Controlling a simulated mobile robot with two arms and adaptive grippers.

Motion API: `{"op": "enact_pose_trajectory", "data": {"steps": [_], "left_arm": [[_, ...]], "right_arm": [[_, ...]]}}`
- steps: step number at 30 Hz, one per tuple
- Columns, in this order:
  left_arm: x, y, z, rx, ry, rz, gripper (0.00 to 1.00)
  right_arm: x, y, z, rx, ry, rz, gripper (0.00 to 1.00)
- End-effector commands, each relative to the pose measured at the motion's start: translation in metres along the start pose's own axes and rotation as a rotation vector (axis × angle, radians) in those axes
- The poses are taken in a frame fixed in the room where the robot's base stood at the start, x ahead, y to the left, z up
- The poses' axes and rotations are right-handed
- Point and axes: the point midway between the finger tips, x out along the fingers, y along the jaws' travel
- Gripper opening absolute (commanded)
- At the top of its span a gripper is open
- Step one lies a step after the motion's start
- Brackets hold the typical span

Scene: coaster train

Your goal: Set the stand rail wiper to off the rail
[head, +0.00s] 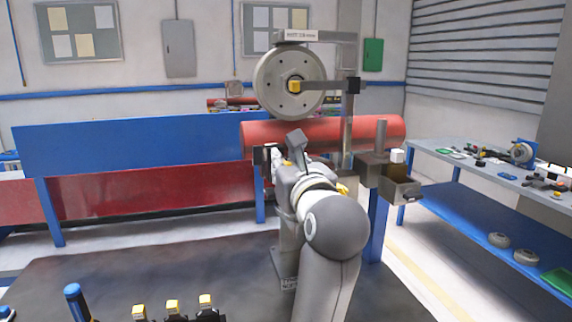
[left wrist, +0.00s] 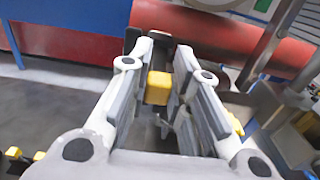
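A large red tube-shaped rail (head: 365,132) runs across the stand in the head view, with a grey wheel (head: 272,88) above it. My left gripper (head: 282,158) is in front of the rail, below the wheel. In the left wrist view, a yellow block-like handle (left wrist: 158,88) lies between the fingers of my left gripper (left wrist: 161,60), close to both. I cannot tell whether the fingers press on it. A dark part lies behind the handle, mostly hidden by the fingers, so I cannot tell whether the wiper touches the rail. My right gripper is not in view.
A small bin (head: 400,188) is on the stand, right of my arm. A workbench (head: 460,168) with several parts stands at the right. A blue panel (head: 120,147) is at the left. Several yellow-topped controls (head: 172,306) line the bottom edge.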

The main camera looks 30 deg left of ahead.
Motion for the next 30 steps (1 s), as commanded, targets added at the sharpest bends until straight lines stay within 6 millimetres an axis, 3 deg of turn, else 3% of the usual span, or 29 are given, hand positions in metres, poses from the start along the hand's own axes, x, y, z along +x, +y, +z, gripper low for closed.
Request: {"op": "enact_pose_trajectory", "data": {"steps": [5,10,17,30], "left_arm": [[0.000,0.000,0.000,0.000,0.001,0.001,0.41],[0.001,0.000,0.000,0.000,0.000,0.001,0.41],[0.001,0.000,0.006,-0.003,-0.002,0.001,0.41],[0.001,0.000,0.072,-0.004,-0.002,0.000,0.41]], "right_arm": [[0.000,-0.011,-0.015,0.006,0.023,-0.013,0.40],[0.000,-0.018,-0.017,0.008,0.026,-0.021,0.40],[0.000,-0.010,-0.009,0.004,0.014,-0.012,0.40],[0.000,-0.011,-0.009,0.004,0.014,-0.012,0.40]]}}
